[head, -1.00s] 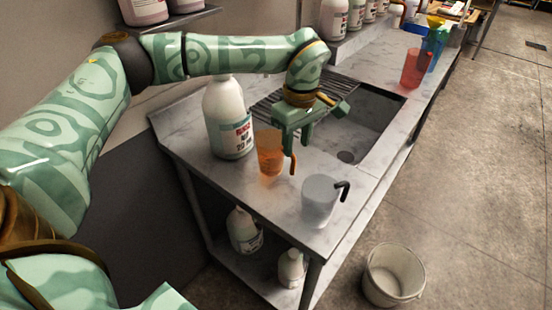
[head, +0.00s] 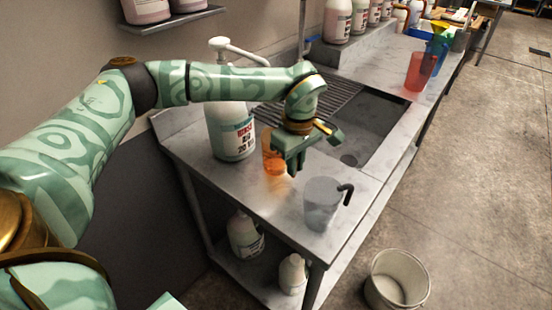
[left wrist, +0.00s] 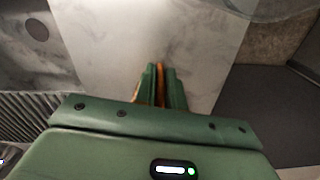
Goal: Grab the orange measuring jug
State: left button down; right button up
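The orange measuring jug (head: 272,156) is see-through and stands upright on the steel worktop, beside the large white bottle. My left gripper (head: 294,168) is at the jug's right side, where its handle is, and covers part of it. In the left wrist view the two fingers (left wrist: 160,88) are close together with a thin orange strip, the jug's handle (left wrist: 160,74), between them. The gripper looks shut on that handle. Most of the jug is hidden by the gripper in the wrist view. My right gripper is not in view.
A clear jug with a black handle (head: 321,205) stands near the worktop's front edge. A large white pump bottle (head: 230,135) stands left of the orange jug. A sink (head: 375,125) lies beyond. A red jug (head: 420,70) is farther back. A white bucket (head: 397,280) is on the floor.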

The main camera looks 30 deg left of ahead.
pick_arm(q)
jog(key=shift+r, duration=0.15)
jog(key=shift+r+p, duration=0.35)
jog(key=shift+r, duration=0.4)
jog(key=s+d+r+p, duration=0.3)
jog(key=s+d+r, duration=0.3)
jog(key=s+r, duration=0.5)
jog(key=shift+s+d+r+p, duration=0.15)
jog(key=shift+s+p, duration=0.2)
jog(key=shift+s, duration=0.4)
dwell(1.4)
